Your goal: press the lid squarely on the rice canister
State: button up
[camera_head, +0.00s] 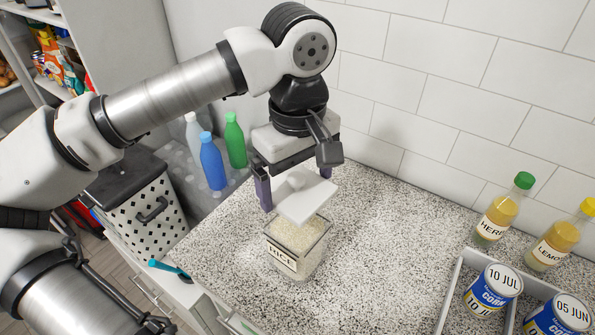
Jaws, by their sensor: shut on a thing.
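The rice canister (284,258) is a clear square container with a label, filled with pale grains. It stands upright on the speckled counter, its top open. My gripper (296,183) points down and is shut on the lid, with a dark purple finger showing on the left. The lid covers the far part of the canister's opening in this view. I cannot tell exactly how level it is or how well it lines up.
A white tray (458,282) with corn cans (497,287) stands at the right, near herb (497,214) and lemon (561,236) bottles. Blue (212,162) and green (235,142) bottles stand behind at left. A tiled wall (440,100) bounds the back. The counter (385,255) right of the canister is clear.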

jog(key=shift+d+f+b, duration=0.1)
jog(key=shift+f+b, duration=0.1)
jog(key=shift+b, duration=0.25)
notch_tip(320, 180, down, 6)
jog(key=b, duration=0.6)
jog(key=shift+f+b, duration=0.25)
jog(key=shift+b, duration=0.45)
dwell(1.5)
dwell(0.4)
jog(key=o, duration=0.6)
jog(key=shift+o, duration=0.2)
jog(key=shift+r, duration=0.15)
jog(key=shift+r+p, duration=2.25)
jog(key=shift+r, duration=1.15)
